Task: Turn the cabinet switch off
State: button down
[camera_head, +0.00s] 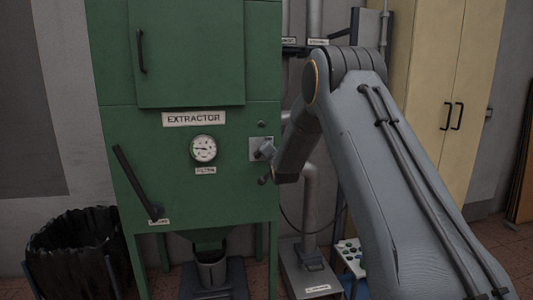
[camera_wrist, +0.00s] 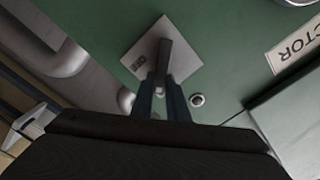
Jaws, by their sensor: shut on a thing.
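The cabinet switch is a dark lever (camera_wrist: 165,57) on a square grey plate (camera_wrist: 141,47), fixed to the green cabinet front. The plate (camera_head: 256,146) also shows in the head view, right of the dial gauge. In the wrist view my gripper (camera_wrist: 161,90) has its two dark fingers on either side of the lever's near end, shut on it.
The green cabinet (camera_head: 188,80) carries an EXTRACTOR label (camera_head: 193,119), a gauge (camera_head: 203,148) and a long dark handle (camera_head: 137,182). A black-lined bin (camera_head: 75,245) stands at left. Grey pipes (camera_head: 310,195) and a beige cupboard (camera_head: 437,70) are to the right.

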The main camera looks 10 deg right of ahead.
jog(key=shift+d+f+m+b, duration=0.1)
jog(key=shift+f+m+b, duration=0.25)
jog(key=shift+m, duration=0.9)
jog(key=shift+d+f+m+b, duration=0.15)
jog(key=shift+m+b, duration=0.35)
jog(key=shift+m, duration=0.8)
jog(key=shift+f+m+b, duration=0.25)
jog(key=shift+m+b, duration=0.2)
jog(key=shift+m, duration=0.8)
jog(key=c, duration=1.7)
grip_release()
jog(key=shift+s, duration=3.95)
